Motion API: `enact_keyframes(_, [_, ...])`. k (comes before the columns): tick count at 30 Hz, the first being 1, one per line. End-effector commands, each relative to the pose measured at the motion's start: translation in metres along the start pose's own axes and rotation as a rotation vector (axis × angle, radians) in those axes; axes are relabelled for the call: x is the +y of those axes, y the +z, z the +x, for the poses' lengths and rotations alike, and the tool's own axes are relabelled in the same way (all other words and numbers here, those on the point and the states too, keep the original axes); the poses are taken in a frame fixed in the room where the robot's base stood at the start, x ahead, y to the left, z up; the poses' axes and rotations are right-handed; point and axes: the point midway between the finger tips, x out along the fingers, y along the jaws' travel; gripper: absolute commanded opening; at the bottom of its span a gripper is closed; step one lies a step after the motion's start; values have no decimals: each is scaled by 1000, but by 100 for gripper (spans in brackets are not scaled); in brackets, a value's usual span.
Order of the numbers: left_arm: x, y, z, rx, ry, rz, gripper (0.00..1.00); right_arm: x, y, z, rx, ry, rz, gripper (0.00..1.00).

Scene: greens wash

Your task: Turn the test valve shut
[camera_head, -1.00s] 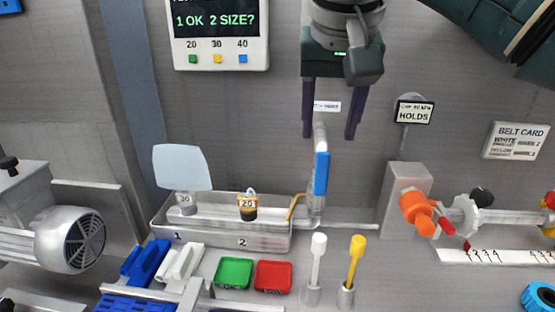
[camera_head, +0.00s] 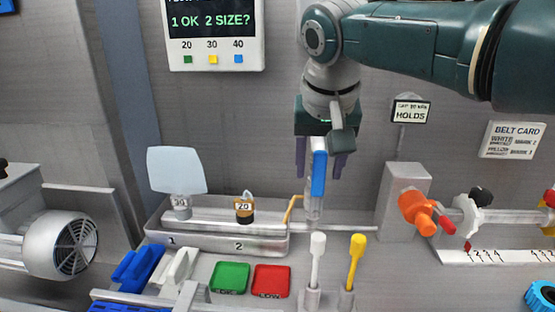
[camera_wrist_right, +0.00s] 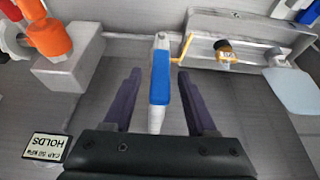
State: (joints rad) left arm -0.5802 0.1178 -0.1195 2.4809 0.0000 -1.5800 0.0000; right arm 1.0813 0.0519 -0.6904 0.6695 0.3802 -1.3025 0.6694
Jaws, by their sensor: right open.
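The test valve shows as a grey upright post with a blue lever (camera_head: 319,173) at the right end of the metal trough (camera_head: 270,242). The lever stands upright along the post. In the wrist view the blue lever (camera_wrist_right: 160,78) lies between my right gripper's two dark fingers. My right gripper (camera_head: 321,172) is open, with a finger on each side of the lever and a visible gap to both. A yellow bent spout (camera_head: 291,207) sticks out from the post toward the trough. My left gripper is not in view.
A white lever (camera_head: 317,250) and a yellow lever (camera_head: 356,255) stand in front. A grey block with an orange knob (camera_head: 415,208) is on the right. Green (camera_head: 230,277) and red (camera_head: 271,279) trays lie in front.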

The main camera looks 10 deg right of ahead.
Motion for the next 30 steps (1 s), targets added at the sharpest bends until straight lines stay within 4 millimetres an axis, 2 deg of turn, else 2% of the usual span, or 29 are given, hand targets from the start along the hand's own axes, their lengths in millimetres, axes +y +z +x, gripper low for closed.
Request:
enact_keyframes(2, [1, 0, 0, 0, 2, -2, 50, 0, 0, 0, 0, 0, 0, 56])
enact_keyframes(17, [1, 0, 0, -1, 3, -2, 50, 0, 0, 0, 0, 0, 0, 0])
enact_keyframes(30, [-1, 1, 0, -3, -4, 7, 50, 0, 0, 0, 0, 0, 0, 0])
